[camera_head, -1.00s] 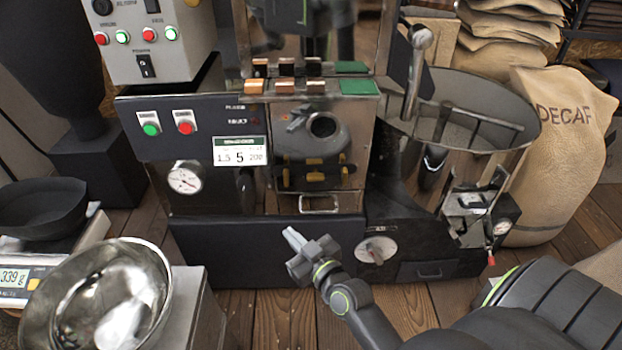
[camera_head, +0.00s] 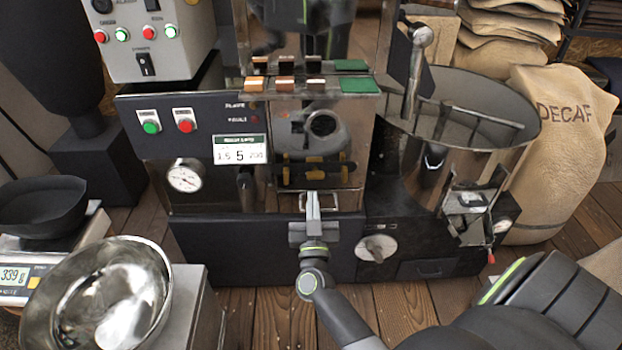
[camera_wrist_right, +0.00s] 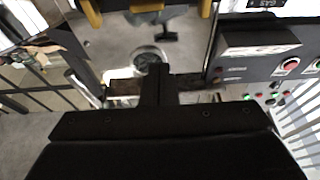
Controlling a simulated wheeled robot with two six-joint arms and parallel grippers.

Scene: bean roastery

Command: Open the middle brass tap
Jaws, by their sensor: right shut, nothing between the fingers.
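Three small brass taps sit in a row on the front of the roasting machine, below the round port. The middle brass tap (camera_head: 316,174) is between the left one (camera_head: 286,170) and the right one (camera_head: 346,170). Parts of brass also show at the top edge of the right wrist view (camera_wrist_right: 93,13). My right gripper (camera_head: 313,196) is shut and empty, pointing up toward the machine just below the middle tap. In the right wrist view its fingers (camera_wrist_right: 157,70) are together. I cannot tell whether they touch anything. My left gripper is not in view.
A metal pull handle (camera_head: 335,207) is partly behind my right fingers. The round port (camera_head: 322,124) is above the taps. The cooling drum (camera_head: 500,105) stands at right, a steel bowl (camera_head: 100,300) at front left. Floor (camera_head: 255,310) is free in front.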

